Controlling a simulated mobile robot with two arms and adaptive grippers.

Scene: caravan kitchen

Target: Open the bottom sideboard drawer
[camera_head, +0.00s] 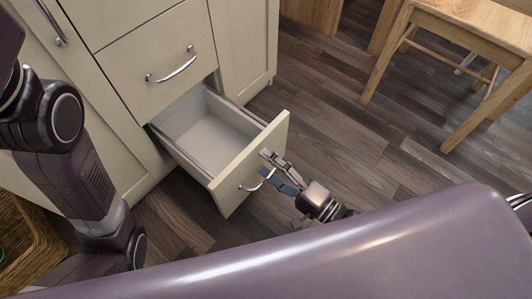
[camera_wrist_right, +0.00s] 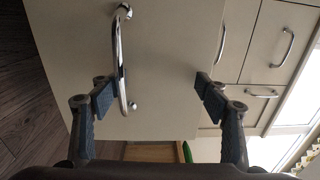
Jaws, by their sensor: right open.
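The bottom sideboard drawer (camera_head: 250,160) is pulled well out in the head view, and its pale interior looks empty. Its chrome bar handle (camera_head: 258,181) is on the front panel and also shows in the right wrist view (camera_wrist_right: 122,55). My right gripper (camera_head: 268,167) is open at the drawer front. In the right wrist view, its fingers (camera_wrist_right: 162,86) are spread apart. The left finger there overlaps the handle; I cannot tell whether it touches. The right finger is clear of the handle. My left arm shows, but its gripper is out of view.
The closed drawer above (camera_head: 160,62) has its own chrome handle. Sideboard doors flank the drawers. A wicker item (camera_head: 30,240) is at lower left.

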